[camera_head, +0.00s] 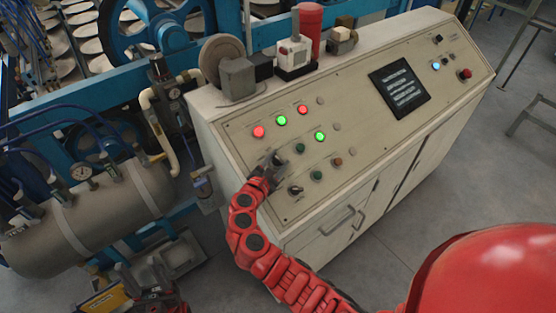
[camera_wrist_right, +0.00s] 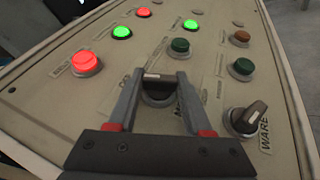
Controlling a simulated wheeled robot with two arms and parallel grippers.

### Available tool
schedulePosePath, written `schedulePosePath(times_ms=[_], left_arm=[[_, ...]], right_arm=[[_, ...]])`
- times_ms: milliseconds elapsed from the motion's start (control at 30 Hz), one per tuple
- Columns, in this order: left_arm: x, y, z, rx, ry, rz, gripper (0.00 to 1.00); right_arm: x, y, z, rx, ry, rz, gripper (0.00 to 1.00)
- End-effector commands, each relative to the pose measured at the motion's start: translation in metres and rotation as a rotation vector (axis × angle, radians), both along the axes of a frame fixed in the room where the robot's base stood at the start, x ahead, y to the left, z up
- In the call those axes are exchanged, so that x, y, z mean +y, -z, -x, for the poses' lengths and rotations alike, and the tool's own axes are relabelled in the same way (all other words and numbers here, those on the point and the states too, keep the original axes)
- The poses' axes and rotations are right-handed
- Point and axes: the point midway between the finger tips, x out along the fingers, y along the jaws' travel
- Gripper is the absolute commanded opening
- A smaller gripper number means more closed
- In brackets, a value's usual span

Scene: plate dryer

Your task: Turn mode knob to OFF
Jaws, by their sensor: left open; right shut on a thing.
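The sloped control panel (camera_head: 345,115) carries two black rotary knobs at its lower left. My right gripper (camera_head: 268,172) is at the upper one, the mode knob (camera_head: 278,159). In the right wrist view my right gripper (camera_wrist_right: 164,77) has its fingers on either side of the mode knob (camera_wrist_right: 157,98), shut on its bar. The bar lies roughly across the picture there; its label cannot be read. The other knob (camera_head: 295,189), labelled "WARE...", stands free and also shows in the right wrist view (camera_wrist_right: 246,120). My left gripper (camera_head: 152,277) is low at the bottom left, open and away from the panel.
Red and green lit buttons (camera_head: 281,120) and several unlit ones sit close around the knobs. A dark screen (camera_head: 399,90) is farther right. A grey tank (camera_head: 95,205) with pipes stands left of the cabinet.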

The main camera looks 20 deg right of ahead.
Motion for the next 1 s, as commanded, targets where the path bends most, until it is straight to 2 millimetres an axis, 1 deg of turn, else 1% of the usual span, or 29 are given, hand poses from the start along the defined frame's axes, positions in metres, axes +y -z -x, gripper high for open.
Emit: schedulePosePath(times_ms=[100, 400, 633, 1000], left_arm=[[0.0000, -0.0010, 0.0000, 0.000, 0.000, 0.000, 0.50], [0.0000, -0.0008, 0.0001, 0.000, 0.000, 0.000, 0.50], [0.0000, -0.0006, 0.0000, 0.000, 0.000, 0.000, 0.50], [0.0000, -0.0006, 0.0000, 0.000, 0.000, 0.000, 0.50]], right_arm=[[0.0009, -0.0016, -0.0012, 0.015, 0.080, -0.043, 0.00], [0.0007, -0.0015, -0.0014, 0.044, 0.228, -0.125, 0.00], [0.0008, -0.0010, -0.0018, 0.056, 0.279, -0.152, 0.00], [0.0004, -0.0008, -0.0015, 0.057, 0.289, -0.158, 0.00]])
